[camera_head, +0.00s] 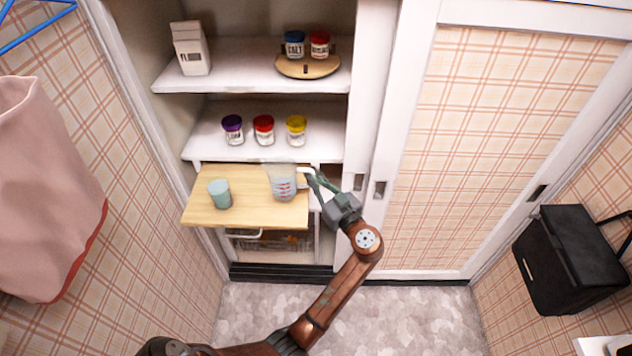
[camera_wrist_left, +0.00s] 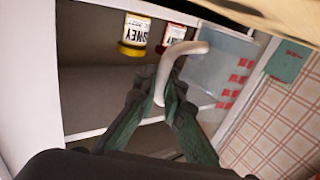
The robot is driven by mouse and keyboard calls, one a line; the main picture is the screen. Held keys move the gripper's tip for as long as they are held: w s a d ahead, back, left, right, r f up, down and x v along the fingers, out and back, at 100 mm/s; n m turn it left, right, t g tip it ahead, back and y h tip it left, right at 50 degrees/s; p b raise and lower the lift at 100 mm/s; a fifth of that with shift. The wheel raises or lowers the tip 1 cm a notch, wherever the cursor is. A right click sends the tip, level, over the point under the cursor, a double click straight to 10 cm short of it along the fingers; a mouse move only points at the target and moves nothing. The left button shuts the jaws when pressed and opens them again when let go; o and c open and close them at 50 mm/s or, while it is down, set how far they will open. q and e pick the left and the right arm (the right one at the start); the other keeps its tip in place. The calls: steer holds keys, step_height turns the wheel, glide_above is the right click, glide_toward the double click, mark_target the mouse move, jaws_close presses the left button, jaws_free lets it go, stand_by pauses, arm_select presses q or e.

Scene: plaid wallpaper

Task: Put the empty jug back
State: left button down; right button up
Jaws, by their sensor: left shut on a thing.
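The clear jug (camera_head: 283,184) with red measuring marks is upright over the right part of the pull-out wooden board (camera_head: 245,217); I cannot tell whether it touches the board. It looks empty. My left gripper (camera_head: 313,180) is shut on its white handle, from the right. In the left wrist view, the fingers (camera_wrist_left: 158,98) close on the curved handle, with the jug's clear wall (camera_wrist_left: 205,80) and red marks beyond. A teal cup (camera_head: 220,195) stands on the board's left part. My right gripper is not in view.
The shelf above holds purple-lidded (camera_head: 232,130), red-lidded (camera_head: 264,130) and yellow-lidded (camera_head: 296,130) jars. Higher up are a carton (camera_head: 191,48) and a round wooden tray (camera_head: 307,70) with two jars. A sliding door (camera_head: 490,130) closes the right side. A black box (camera_head: 570,258) is at right.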

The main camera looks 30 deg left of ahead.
arm_select(q)
step_height(320, 180, down, 2)
steer(key=shift+w+f, duration=0.1)
steer(key=shift+d+f, duration=0.1)
steer(key=shift+f, duration=0.15)
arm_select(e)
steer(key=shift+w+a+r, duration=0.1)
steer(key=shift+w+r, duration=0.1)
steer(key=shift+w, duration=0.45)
arm_select(q)
steer(key=c, duration=2.5)
jaws_free()
steer(key=shift+f, duration=0.15)
steer(key=o, duration=0.5)
steer(key=shift+c, duration=0.2)
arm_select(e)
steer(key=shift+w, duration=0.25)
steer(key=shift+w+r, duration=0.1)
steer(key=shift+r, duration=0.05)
